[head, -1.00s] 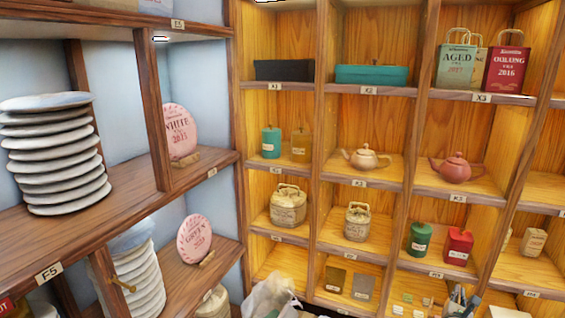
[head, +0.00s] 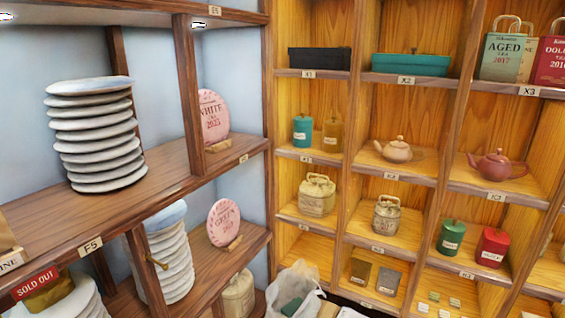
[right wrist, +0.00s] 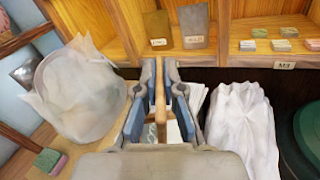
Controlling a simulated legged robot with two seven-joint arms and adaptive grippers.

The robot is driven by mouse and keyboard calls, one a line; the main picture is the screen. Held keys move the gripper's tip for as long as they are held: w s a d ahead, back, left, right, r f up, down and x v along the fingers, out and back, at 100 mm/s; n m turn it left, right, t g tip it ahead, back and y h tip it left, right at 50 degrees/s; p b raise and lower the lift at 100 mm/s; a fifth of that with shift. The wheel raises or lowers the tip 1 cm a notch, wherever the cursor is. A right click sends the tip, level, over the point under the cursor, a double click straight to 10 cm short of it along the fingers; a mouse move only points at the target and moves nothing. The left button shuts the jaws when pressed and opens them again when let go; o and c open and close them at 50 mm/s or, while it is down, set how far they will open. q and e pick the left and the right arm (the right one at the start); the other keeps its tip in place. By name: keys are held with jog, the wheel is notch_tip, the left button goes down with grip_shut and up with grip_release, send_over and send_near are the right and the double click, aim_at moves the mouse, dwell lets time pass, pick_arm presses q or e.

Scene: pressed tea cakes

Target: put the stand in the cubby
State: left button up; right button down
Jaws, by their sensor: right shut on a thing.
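My right gripper (right wrist: 160,75) is in the right wrist view, its grey and blue fingers closed on a thin strip of light wood, seemingly the stand (right wrist: 160,100). The strip is seen nearly edge-on, so its full shape is hidden. Wooden cubbies with small labels fill the head view. The frames do not show which cubby is meant. An open-fronted cubby with a brown and a grey packet (right wrist: 195,28) lies ahead of the fingers. Neither gripper shows in the head view.
A filled clear plastic bag (right wrist: 82,95) is left of my right gripper, and a white crumpled bag (right wrist: 240,125) is right of it. Stacked pale discs (head: 97,135) and pink discs on wooden stands (head: 222,222) occupy the left shelves. Teapots (head: 398,150) and tins fill the back cubbies.

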jog(key=s+a+n+y, duration=0.1)
jog(key=s+a+y, duration=0.1)
jog(key=a, duration=0.6)
jog(key=s+a+r+n+y, duration=0.1)
jog(key=s+a+y, duration=0.1)
jog(key=s+a, duration=0.3)
jog(key=a, duration=0.2)
jog(key=shift+a+r+n, duration=0.25)
jog(key=shift+a+n, duration=0.05)
jog(key=shift+a, duration=0.05)
